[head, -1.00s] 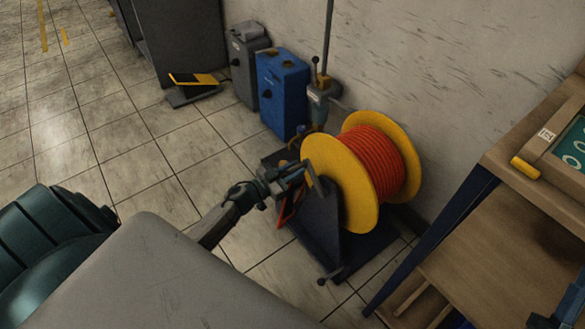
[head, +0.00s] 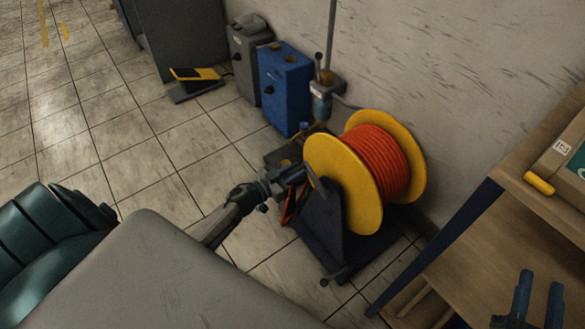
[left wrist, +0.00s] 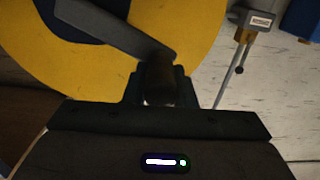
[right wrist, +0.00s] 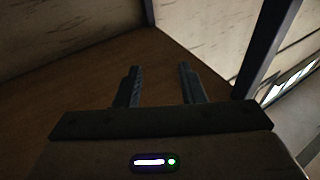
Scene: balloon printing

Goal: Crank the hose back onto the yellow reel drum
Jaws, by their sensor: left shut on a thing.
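The yellow reel drum (head: 345,180) stands on a dark blue frame (head: 322,225), with orange-red hose (head: 378,160) wound in coils between its two flanges. My left gripper (head: 292,177) is at the near flange, shut on the crank handle. In the left wrist view the grey crank arm (left wrist: 115,30) crosses the yellow flange, and its dark handle (left wrist: 159,80) sits between the fingers. The flange partly hides the coils. My right gripper (head: 539,295) is open and empty at the lower right; its parted fingers show in the right wrist view (right wrist: 158,85).
A wooden bench (head: 485,245) with a lower shelf stands to the right, near my right gripper. A blue box (head: 285,88), a grey box (head: 250,60) and a yellow-black pedal (head: 195,75) are along the wall.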

